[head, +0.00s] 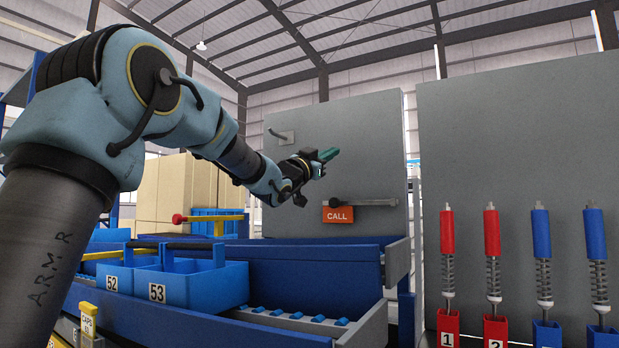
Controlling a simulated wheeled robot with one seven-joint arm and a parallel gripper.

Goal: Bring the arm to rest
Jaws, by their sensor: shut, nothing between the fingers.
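My arm (170,110) reaches from the lower left up and across toward the middle of the head view. My gripper (328,155) is at its far end, in front of a grey panel (365,130). Its green fingertips are together with nothing between them, pointing right and slightly up. The gripper is above the orange CALL sign (338,215) and the dark lever (365,203) beside it. I cannot tell how far the gripper is from the panel.
Blue bins 52 (114,279) and 53 (205,287) stand on a blue rack (310,277) below the arm. A red-knobbed yellow lever (180,219) is behind them. Red (492,233) and blue (541,234) spring-mounted handles line the right panel. Cartons (180,190) stand behind the arm.

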